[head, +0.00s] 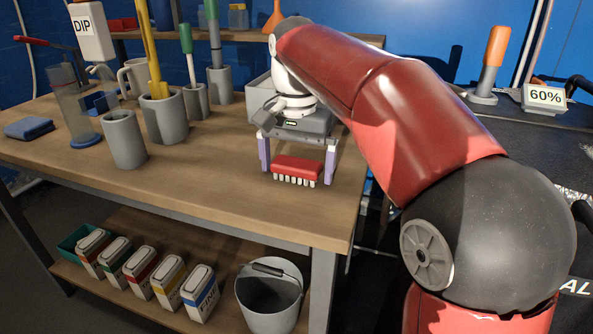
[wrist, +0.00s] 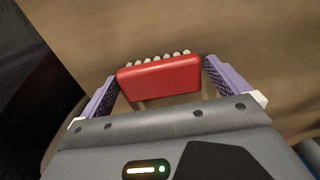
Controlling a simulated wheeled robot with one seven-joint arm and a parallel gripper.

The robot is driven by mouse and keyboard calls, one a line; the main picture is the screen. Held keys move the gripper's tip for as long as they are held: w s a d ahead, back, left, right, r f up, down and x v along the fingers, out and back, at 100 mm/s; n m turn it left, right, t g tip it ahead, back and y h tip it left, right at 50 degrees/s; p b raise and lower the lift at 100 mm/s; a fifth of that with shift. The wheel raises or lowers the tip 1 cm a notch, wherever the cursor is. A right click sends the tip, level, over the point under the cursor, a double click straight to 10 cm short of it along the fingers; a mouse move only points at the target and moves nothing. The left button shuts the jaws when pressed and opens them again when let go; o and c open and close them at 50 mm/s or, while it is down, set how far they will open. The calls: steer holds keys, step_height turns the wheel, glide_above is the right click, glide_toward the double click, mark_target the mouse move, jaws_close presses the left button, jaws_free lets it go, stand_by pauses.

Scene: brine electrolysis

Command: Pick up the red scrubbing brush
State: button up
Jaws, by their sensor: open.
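The red scrubbing brush (head: 298,167) lies on the wooden table near its right front corner, with a row of white bristle tufts along one side. It also shows in the wrist view (wrist: 160,77). My gripper (head: 297,165) is open, with one purple finger on each side of the brush. In the wrist view my gripper (wrist: 158,85) has a small gap at each end of the brush, slightly narrower at the right finger. I cannot tell how far the fingertips are above the tabletop.
Several grey cups (head: 124,139) with tools stand on the table to the left. A grey box (head: 257,97) is behind my gripper. Several cartons (head: 140,270) and a grey bucket (head: 270,297) are on the lower shelf. The tabletop (head: 215,180) left of the brush is clear.

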steer(key=shift+c, duration=0.3)
steer(key=c, duration=1)
steer(key=shift+o, duration=0.2)
steer(key=shift+r, duration=0.15)
